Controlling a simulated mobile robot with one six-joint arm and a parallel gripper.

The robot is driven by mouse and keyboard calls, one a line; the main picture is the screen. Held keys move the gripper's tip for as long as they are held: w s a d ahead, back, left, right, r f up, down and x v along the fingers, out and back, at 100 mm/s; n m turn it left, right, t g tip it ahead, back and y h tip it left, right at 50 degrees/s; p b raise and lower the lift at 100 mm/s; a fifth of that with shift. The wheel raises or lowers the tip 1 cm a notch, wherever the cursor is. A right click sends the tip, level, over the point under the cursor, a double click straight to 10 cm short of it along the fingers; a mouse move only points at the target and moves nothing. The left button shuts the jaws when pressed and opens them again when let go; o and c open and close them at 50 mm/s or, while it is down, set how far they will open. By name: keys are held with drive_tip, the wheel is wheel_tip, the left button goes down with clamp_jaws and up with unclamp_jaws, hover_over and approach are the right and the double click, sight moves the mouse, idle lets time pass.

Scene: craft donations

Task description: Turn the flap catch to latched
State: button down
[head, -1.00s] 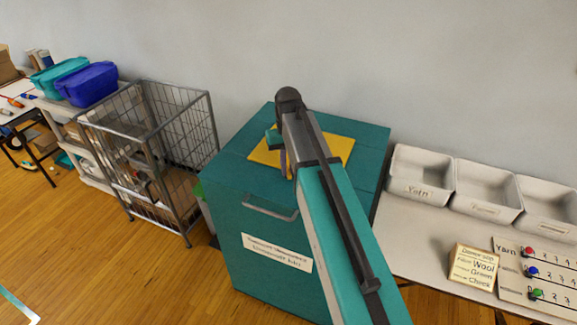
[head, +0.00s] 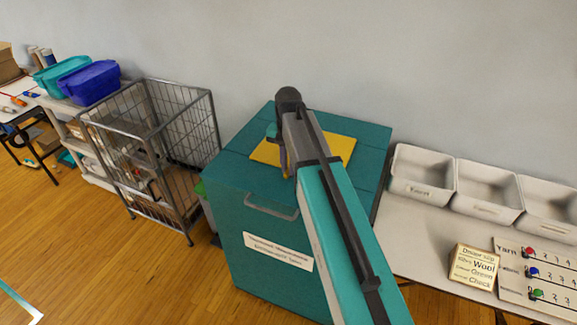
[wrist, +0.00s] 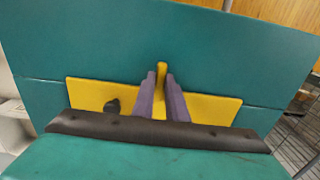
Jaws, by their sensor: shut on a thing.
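The flap catch is a slim yellow lever (wrist: 162,72) standing out from a yellow plate (wrist: 215,108) on the teal bin's top. My gripper (wrist: 161,78) has its two purple-grey fingers on either side of the lever and is shut on it; the lever's tip shows beyond the fingertips. In the head view my arm and gripper (head: 284,165) reach over the yellow plate (head: 340,147) and hide most of the catch. I cannot tell from here whether the catch stands at latched.
The teal bin (head: 235,220) stands against the wall. A wire cage trolley (head: 165,150) is at its left. White trays (head: 425,175) and a small sign (head: 474,266) are on the table at right. A dark knob (wrist: 112,106) sits on the plate beside my fingers.

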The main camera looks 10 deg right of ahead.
drive_tip(key=shift+s, duration=0.1)
idle(0.3)
drive_tip(key=c, duration=1.8)
unclamp_jaws()
drive_tip(key=shift+o, duration=0.2)
wheel_tip(320, 180, up, 14)
drive_tip(key=p, duration=0.9)
drive_tip(key=shift+f, duration=0.15)
